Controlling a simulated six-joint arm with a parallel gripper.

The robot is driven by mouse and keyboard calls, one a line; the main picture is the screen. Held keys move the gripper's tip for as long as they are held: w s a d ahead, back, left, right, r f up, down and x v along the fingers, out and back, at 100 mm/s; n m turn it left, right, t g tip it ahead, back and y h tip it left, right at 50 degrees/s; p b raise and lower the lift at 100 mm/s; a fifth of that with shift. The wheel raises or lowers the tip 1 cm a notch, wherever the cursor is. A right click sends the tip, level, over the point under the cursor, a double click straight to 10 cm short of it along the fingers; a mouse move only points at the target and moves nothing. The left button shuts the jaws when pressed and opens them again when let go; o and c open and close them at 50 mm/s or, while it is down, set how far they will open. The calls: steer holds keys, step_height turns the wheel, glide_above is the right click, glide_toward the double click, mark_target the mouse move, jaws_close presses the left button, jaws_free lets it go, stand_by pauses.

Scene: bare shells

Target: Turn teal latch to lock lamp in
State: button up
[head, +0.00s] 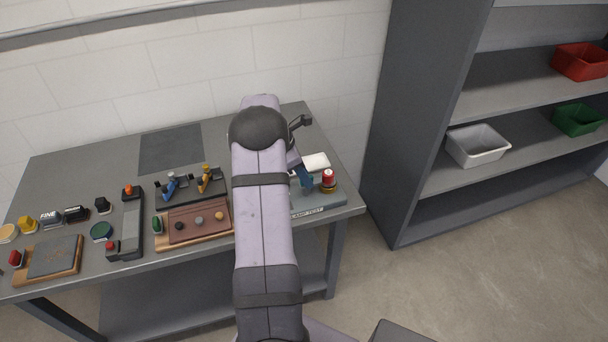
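The lamp test fixture (308,211) sits at the right end of the bench, partly hidden behind my arm. A red lamp with a white band (328,178) stands upright in a brass-coloured base on it. A blue part (305,179) slants down just left of the lamp, and a white block (316,161) is behind it. I cannot tell whether the blue part belongs to the fixture or to my gripper. No clearly teal latch shows. My arm covers the fixture's left side. My gripper is mostly hidden behind the arm, and its fingers cannot be made out.
Left of my arm are a clamp station with a blue clamp (170,187) and a yellow clamp (205,179), a wooden tray (194,224), a dark grey box (125,226) and several stamps. A grey mat (171,149) is bare. A shelf (478,185) with bins stands at right.

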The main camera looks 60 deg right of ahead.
steer(key=b+v, duration=0.2)
steer(key=v, duration=0.5)
steer(key=shift+r, duration=0.2)
stand_by(0.4)
